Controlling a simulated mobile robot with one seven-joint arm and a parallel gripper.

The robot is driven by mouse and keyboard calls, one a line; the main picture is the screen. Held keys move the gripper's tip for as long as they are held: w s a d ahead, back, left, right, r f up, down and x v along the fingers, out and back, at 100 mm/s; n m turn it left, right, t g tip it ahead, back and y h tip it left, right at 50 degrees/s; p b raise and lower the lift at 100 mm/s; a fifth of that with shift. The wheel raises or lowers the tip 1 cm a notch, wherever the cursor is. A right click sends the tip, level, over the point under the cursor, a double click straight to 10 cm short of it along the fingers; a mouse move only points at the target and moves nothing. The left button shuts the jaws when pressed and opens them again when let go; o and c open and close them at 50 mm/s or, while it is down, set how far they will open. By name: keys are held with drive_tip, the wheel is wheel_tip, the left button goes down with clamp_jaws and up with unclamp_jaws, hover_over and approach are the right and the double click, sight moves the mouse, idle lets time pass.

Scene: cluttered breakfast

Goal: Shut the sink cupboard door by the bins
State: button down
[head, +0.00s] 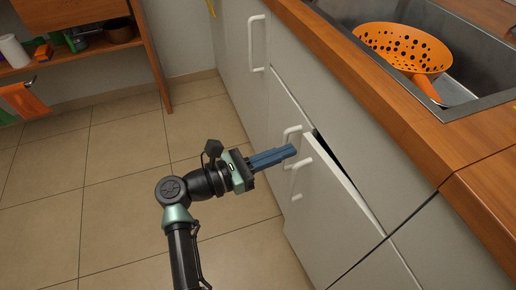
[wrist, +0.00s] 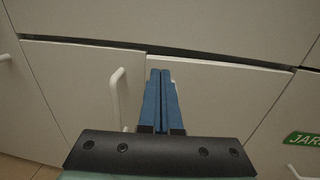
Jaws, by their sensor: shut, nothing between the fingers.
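The sink cupboard has two pale grey doors under the orange colander's sink. The right door (head: 328,218) stands slightly ajar, with a dark gap along its top and upper left edge; its white handle (head: 298,177) is on its left side. In the wrist view this door (wrist: 225,95) lies behind my fingers. The neighbouring left door (head: 283,108) looks closed, with its own white handle (wrist: 119,100). My gripper (head: 293,152) is shut and empty, its blue fingers in front of the ajar door near its upper left edge. Contact cannot be told. No bins are identifiable.
The sink (head: 465,60) with an orange colander (head: 403,48) is set in the wooden worktop (head: 385,95). A wooden shelf unit (head: 150,45) stands at the far left. A green label reading "JARS" (wrist: 302,138) shows at right. The tiled floor (head: 110,215) is clear at left.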

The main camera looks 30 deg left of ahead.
sight(307, 143)
drive_tip(key=shift+x, duration=1.55)
drive_tip(key=shift+b, duration=0.3)
drive_tip(key=b+x, duration=0.1)
drive_tip(key=x, duration=0.1)
drive_tip(key=shift+w, duration=0.35)
drive_tip(key=shift+s, duration=0.15)
